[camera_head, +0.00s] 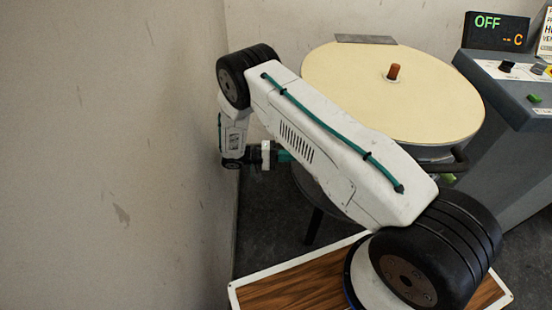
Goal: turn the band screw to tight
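I see a round drum-like body with a pale yellow lid (440,95) and a red-brown knob (394,72) on top. Its grey side (430,153) shows only in part below the lid. I cannot make out the band screw; my arm covers much of the drum's near left side. My gripper (284,156) is at the drum's left side, low beneath the lid's rim, pointing right. Its tip is partly hidden behind my own arm link, so I cannot tell whether it is open, shut or touching anything.
A grey control box (503,92) at the right has a display reading "OFF" and "-- C" (496,31), knobs and a green switch (534,99). A flat grey plate (366,39) lies at the lid's back edge. A bare wall (110,150) stands close on the left.

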